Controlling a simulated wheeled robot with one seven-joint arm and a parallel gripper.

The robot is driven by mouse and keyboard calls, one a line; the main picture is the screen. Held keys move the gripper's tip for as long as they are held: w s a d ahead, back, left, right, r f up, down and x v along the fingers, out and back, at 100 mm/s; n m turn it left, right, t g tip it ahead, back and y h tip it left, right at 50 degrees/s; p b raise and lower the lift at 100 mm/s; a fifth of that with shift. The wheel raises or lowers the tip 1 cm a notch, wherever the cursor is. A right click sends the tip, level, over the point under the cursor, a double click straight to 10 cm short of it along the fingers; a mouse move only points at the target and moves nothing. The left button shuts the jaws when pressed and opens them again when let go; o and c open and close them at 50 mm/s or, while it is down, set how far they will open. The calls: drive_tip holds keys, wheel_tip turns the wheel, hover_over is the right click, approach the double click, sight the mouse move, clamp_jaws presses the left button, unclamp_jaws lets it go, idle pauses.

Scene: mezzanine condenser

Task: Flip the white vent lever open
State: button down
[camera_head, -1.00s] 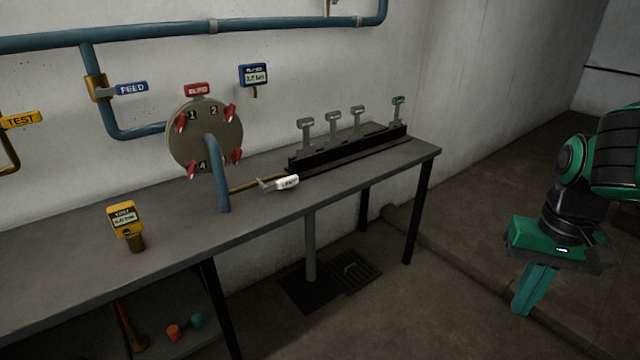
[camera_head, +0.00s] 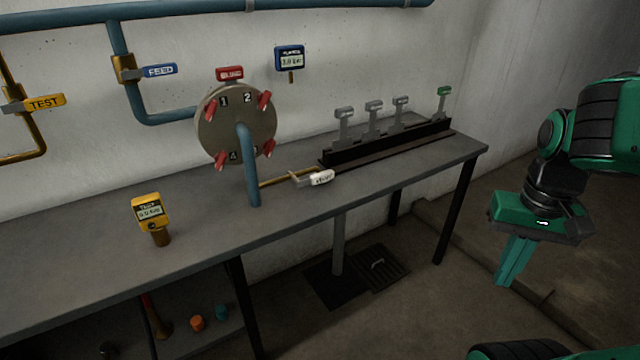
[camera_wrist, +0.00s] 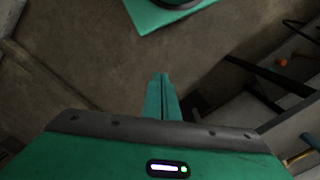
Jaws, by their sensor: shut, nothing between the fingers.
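The white vent lever (camera_head: 321,178) sits at the end of a thin brass pipe (camera_head: 277,182), low over the grey bench, right of the blue riser pipe. Its label is too small to read surely. My gripper (camera_head: 503,283) hangs to the right of the bench, over the floor, fingers together and pointing down, well apart from the lever. In the wrist view my gripper (camera_wrist: 161,78) is shut and empty above bare floor. The lever cannot be made out in the wrist view.
The bench (camera_head: 210,235) carries a yellow test gauge (camera_head: 149,211), a round flange with red clamps (camera_head: 237,123) and a black rack (camera_head: 385,143) with several upright levers. A blue FEED lever (camera_head: 160,71) and yellow TEST lever (camera_head: 44,103) are on wall pipes. Floor beside the bench is open.

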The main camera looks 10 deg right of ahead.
drive_tip(key=shift+w+a, duration=0.25)
drive_tip(key=shift+a, duration=0.05)
drive_tip(key=w+a+f+m+t+y, duration=0.1)
drive_tip(key=w+a+f+m+t, duration=0.2)
drive_tip(key=w+m, duration=0.5)
drive_tip(key=w+a+f+m+t+y, duration=0.2)
drive_tip(key=w+a+m+t, duration=0.3)
drive_tip(key=w, duration=1.4)
drive_tip(key=w+a+f+m+t+y, duration=0.1)
drive_tip(key=w+a+f+m+t, duration=0.3)
drive_tip(key=w+m, duration=0.9)
drive_tip(key=shift+w+a+f+t, duration=0.15)
drive_tip(key=shift+f+t, duration=0.15)
drive_tip(key=shift+t, duration=0.5)
